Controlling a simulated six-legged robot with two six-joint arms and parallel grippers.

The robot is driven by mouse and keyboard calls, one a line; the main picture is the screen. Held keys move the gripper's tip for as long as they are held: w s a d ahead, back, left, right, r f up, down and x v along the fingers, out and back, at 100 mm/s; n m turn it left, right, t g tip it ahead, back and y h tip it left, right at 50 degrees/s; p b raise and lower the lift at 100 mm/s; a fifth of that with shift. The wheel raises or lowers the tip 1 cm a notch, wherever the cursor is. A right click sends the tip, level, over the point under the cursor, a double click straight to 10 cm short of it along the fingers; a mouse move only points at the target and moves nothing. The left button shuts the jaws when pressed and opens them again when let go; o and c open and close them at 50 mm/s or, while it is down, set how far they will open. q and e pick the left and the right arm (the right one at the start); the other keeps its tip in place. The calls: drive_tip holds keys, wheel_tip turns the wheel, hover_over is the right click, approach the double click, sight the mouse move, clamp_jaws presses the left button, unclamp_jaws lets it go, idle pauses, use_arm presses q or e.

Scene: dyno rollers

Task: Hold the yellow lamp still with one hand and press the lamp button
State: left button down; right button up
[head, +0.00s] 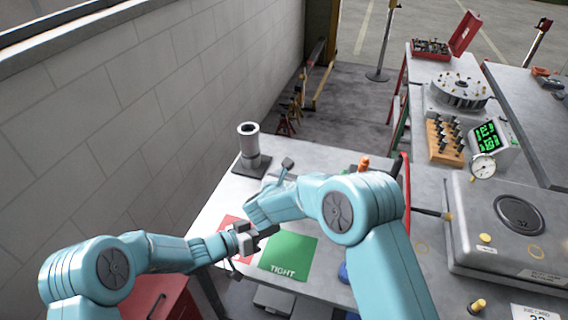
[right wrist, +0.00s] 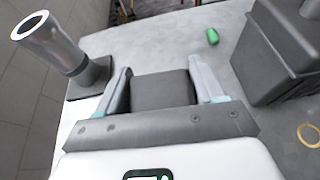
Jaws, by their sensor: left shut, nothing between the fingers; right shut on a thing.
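I cannot make out a yellow lamp or its button for sure in either view. My right gripper (head: 286,168) is above the near table, just right of a grey cylinder on a dark base. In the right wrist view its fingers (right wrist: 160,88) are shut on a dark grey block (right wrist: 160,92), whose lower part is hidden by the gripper. My left gripper (head: 268,231) is shut and empty, lower down beside the green mat marked TIGHT (head: 289,256). My right arm hides part of the table.
The grey cylinder (head: 248,142) stands at the table's back left; it also shows in the right wrist view (right wrist: 46,42). A dark box (right wrist: 282,50) and a small green thing (right wrist: 212,36) are near my right gripper. A red mat (head: 232,226) lies left of the green one. A wall (head: 140,120) is left.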

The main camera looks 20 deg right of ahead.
drive_tip(key=o, duration=1.3)
drive_tip(key=shift+o, duration=0.2)
drive_tip(key=shift+s+a, duration=0.1)
